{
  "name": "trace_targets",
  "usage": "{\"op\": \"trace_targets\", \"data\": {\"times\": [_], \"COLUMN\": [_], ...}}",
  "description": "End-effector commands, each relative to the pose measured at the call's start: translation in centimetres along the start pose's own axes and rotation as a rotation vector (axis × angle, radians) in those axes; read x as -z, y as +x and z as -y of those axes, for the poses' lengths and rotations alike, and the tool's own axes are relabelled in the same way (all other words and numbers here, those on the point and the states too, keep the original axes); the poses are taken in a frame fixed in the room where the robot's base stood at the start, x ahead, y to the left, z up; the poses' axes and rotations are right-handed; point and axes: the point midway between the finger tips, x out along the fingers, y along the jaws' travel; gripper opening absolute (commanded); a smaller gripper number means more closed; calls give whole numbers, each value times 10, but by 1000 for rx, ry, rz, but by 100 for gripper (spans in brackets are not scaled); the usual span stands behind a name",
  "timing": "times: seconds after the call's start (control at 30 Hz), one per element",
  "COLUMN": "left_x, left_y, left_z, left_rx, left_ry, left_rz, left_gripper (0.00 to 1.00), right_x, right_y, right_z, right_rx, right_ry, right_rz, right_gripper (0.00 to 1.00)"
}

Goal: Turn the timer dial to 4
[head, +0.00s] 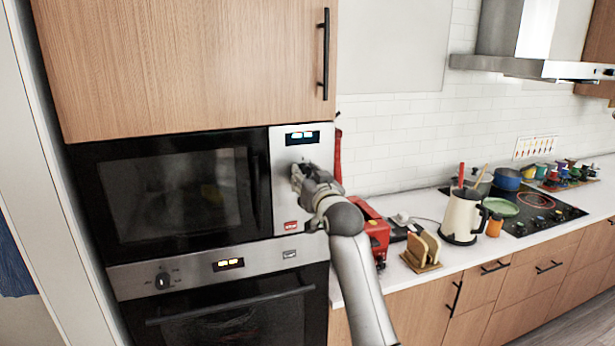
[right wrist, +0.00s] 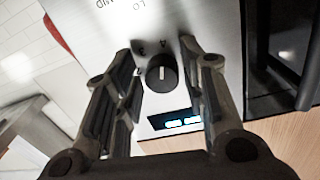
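The timer dial (right wrist: 161,73) is a round black knob with a pale pointer line on the microwave's silver control panel (right wrist: 215,25). In the right wrist view the line runs roughly up and down the picture; small upside-down marks above it are hard to read. My right gripper (right wrist: 157,52) is open, with one finger on each side of the dial and visible gaps between. In the head view the right gripper (head: 302,172) is in front of the panel and hides the dial. My left gripper is not in view.
The lit display (head: 302,137) is above the gripper and a red button (head: 291,225) below. A lower oven with its own knob (head: 162,281) is underneath. A red toaster (head: 374,232), bread slices (head: 424,247) and a kettle (head: 462,217) stand on the counter to the right.

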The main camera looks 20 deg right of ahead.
Motion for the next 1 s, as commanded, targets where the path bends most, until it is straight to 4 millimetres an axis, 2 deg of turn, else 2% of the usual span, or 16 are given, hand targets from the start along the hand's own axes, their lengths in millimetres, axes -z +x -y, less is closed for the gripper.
{"op": "trace_targets", "data": {"times": [0.47,0.67,1.0], "left_x": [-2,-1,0], "left_y": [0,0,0], "left_z": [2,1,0], "left_rx": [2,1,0], "left_ry": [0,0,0], "left_rz": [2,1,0], "left_gripper": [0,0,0], "right_x": [4,4,3], "right_y": [-5,-27,-84], "right_z": [0,0,0], "right_rx": [0,1,1], "right_ry": [-1,-1,-1], "right_rz": [-10,-11,-10], "right_gripper": [50,50,50]}}
